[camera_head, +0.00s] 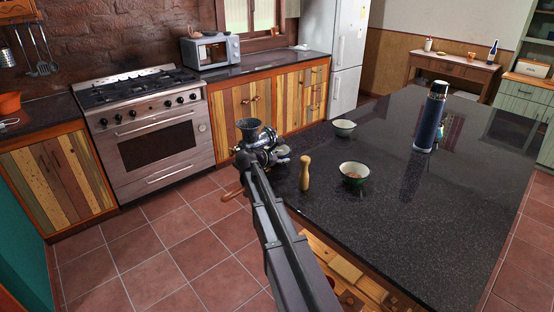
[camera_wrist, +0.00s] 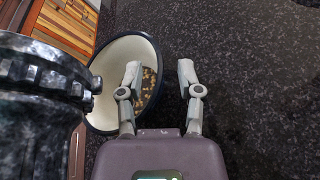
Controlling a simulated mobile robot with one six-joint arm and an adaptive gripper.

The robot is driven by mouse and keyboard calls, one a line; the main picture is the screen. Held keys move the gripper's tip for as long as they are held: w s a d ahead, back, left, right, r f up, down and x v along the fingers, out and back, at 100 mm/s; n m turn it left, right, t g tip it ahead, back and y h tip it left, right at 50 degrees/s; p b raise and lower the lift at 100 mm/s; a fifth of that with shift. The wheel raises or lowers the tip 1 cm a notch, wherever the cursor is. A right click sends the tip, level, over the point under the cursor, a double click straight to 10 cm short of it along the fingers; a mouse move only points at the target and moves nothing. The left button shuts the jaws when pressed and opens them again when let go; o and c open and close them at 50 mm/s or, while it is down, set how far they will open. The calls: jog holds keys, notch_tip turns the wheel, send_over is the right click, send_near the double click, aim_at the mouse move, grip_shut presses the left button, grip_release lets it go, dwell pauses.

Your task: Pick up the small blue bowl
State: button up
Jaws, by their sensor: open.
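A small bowl with a cream inside, a dark blue-looking rim and brown bits in it fills the upper left middle of the wrist view (camera_wrist: 108,62). In the head view a small bowl (camera_head: 284,150) shows partly behind my gripper (camera_head: 272,156), near the counter's left edge. The wrist view shows my gripper (camera_wrist: 160,72) open, its two fingers apart with nothing held. The left finger appears over the bowl's inside and the right finger over the dark counter outside the rim. Whether either finger touches the bowl, I cannot tell.
A metal hand grinder (camera_head: 249,130) stands close left of the bowl; its dark body (camera_wrist: 38,105) fills the wrist view's left.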

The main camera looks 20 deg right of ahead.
jog(key=shift+w+d+f, duration=0.25)
jog(key=shift+d, duration=0.3)
grip_shut()
